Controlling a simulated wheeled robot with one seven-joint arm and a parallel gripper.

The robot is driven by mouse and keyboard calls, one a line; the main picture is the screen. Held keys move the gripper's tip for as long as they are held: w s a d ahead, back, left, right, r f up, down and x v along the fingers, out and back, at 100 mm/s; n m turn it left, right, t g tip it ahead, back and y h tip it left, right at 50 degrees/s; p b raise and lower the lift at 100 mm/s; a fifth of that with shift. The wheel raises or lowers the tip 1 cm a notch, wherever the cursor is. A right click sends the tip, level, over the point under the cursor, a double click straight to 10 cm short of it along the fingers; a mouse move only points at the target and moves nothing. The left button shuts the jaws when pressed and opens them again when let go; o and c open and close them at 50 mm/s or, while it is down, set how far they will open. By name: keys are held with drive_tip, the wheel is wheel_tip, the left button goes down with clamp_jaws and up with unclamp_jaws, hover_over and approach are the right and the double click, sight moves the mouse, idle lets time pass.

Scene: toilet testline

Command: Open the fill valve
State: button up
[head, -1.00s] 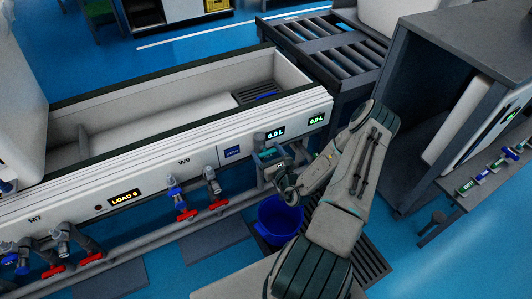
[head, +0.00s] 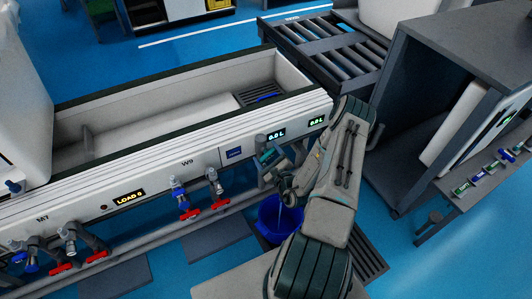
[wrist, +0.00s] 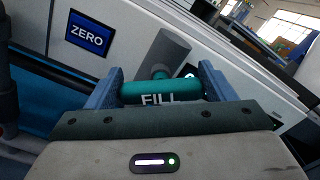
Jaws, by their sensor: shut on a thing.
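The fill valve's teal handle (wrist: 160,92), lettered FILL, lies crosswise between the two blue-grey fingers of my gripper (wrist: 158,90) in the wrist view. The fingers are shut on its two ends. A grey stem with a rounded cylinder (wrist: 163,55) stands behind the handle. In the head view my gripper (head: 268,160) is at the front face of the long white trough (head: 100,172), near its right end. My arm partly hides the valve there. A blue bucket (head: 270,215) stands below, and a thin pale line like a stream runs down into it.
A blue ZERO panel (wrist: 87,33) is left of the handle. Two small displays (head: 277,134) on the trough face are lit. Red-handled taps (head: 190,213) stick out to the left. A grey cabinet (head: 450,100) and roller conveyor (head: 325,50) stand right and behind.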

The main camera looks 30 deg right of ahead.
drive_tip(key=shift+n, duration=0.9)
drive_tip(key=o, duration=1)
drive_tip(key=shift+d, duration=0.1)
drive_tip(key=s, duration=0.7)
drive_tip(key=s+p, duration=0.1)
drive_tip(key=s, duration=0.6)
drive_tip(key=shift+d, duration=0.2)
